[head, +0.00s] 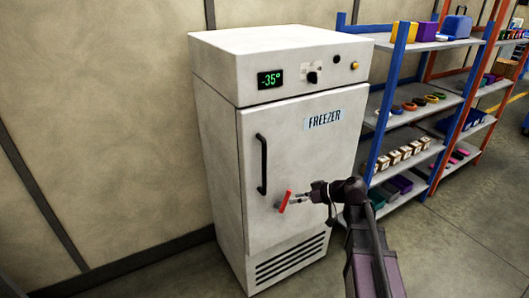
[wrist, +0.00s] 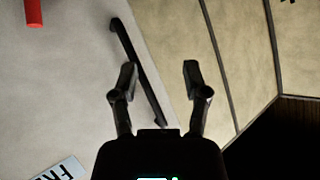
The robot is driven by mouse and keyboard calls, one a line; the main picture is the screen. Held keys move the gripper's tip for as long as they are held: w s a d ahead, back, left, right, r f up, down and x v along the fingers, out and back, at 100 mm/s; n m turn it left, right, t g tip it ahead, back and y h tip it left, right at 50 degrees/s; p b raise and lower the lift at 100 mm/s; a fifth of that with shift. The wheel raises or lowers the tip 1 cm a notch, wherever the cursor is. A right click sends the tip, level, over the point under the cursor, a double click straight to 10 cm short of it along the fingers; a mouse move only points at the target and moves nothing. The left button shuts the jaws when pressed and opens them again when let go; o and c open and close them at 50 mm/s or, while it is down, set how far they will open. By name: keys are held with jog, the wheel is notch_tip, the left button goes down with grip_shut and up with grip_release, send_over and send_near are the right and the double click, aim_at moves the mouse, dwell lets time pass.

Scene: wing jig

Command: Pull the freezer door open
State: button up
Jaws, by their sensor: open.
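The white freezer (head: 216,150) stands against the wall with its door (head: 300,165) looking shut. A black vertical bar handle (head: 263,165) is on the door's left side. A red lever (head: 285,201) sits lower on the door, right of the handle. My gripper (head: 304,197) is in front of the door, by the red lever in the head view. In the wrist view my gripper (wrist: 160,80) is open and empty. The handle (wrist: 136,68) there runs slantwise behind the left finger and the gap. The red lever (wrist: 33,12) is at the top left, outside the fingers.
Blue and orange shelves (head: 410,110) with bins and small parts stand right of the freezer, close to my arm. A beige panelled wall (head: 90,110) is behind and left. The concrete floor (head: 450,240) at the right front is clear.

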jog(key=w+d+r+n+t+y, duration=0.1)
jog(key=w+r+n+t+y, duration=0.2)
jog(key=w+r, duration=0.3)
notch_tip(320, 180, up, 4)
jog(key=shift+w+f+y, duration=0.25)
jog(key=shift+y, duration=0.65)
jog(key=shift+a, duration=0.15)
jog(key=x, duration=1.3)
jog(key=shift+a, duration=0.2)
jog(key=shift+w, duration=0.15)
